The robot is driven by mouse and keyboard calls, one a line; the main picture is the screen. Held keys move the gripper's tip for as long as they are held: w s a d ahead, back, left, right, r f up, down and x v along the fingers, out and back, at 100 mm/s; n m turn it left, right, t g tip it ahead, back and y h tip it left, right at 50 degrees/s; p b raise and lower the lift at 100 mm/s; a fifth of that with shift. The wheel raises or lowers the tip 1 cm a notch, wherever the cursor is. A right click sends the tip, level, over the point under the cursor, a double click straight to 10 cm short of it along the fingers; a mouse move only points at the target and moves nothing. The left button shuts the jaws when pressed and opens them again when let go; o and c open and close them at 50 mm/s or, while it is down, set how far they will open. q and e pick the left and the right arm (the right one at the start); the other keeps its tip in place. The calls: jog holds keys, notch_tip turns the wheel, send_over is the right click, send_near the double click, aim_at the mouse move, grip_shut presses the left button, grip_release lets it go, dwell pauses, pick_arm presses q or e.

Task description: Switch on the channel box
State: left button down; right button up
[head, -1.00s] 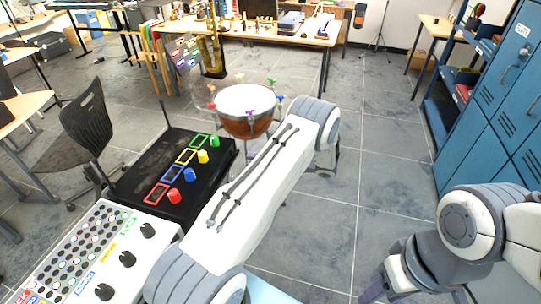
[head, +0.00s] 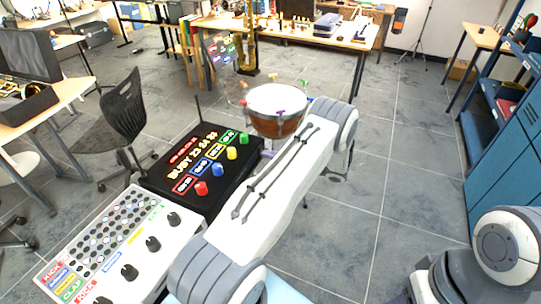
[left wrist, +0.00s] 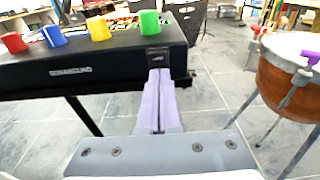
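The channel box is a black box (head: 165,200) with red, blue, yellow and green knobs, left of centre in the head view. Its top display (head: 192,160) is lit with red and yellow text, and the small screens by the knobs are lit too. In the left wrist view the box's front face (left wrist: 60,75) carries a small dark switch (left wrist: 155,56) at its right end. My left gripper (left wrist: 158,75) is shut and empty, its lavender fingertips at or just below that switch; contact is unclear. In the head view my left gripper (head: 268,154) is mostly hidden by my arm.
A white mixer (head: 120,240) with black knobs stands in front of the box. A kettledrum (head: 277,103) stands behind and right of it. A black chair (head: 122,110) is at the left. Blue lockers (head: 500,150) stand at the right, with open floor between.

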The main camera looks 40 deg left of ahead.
pick_arm(q)
jog(key=f+b+v, duration=0.3)
jog(key=v, duration=1)
jog(key=shift+d+b, duration=0.3)
jog(key=shift+d, duration=0.25)
jog(key=shift+w+f, duration=0.1)
jog(key=s+d+r+n+t+h+p, duration=0.2)
jog(key=s+d+r+n+h+p, duration=0.1)
jog(key=s+d+r+h, duration=0.8)
jog(key=s+d+r+n+t+h+p, duration=0.1)
jog(key=s+d+r+n+h, duration=0.1)
jog(key=s+d, duration=0.5)
jog(key=s+d+r+n+t+h+p, duration=0.1)
jog(key=s+d+r+n+h, duration=0.2)
jog(key=s+d+r, duration=0.4)
jog(key=s+h, duration=0.1)
jog(key=s, duration=0.4)
jog(key=shift+s+p, duration=0.35)
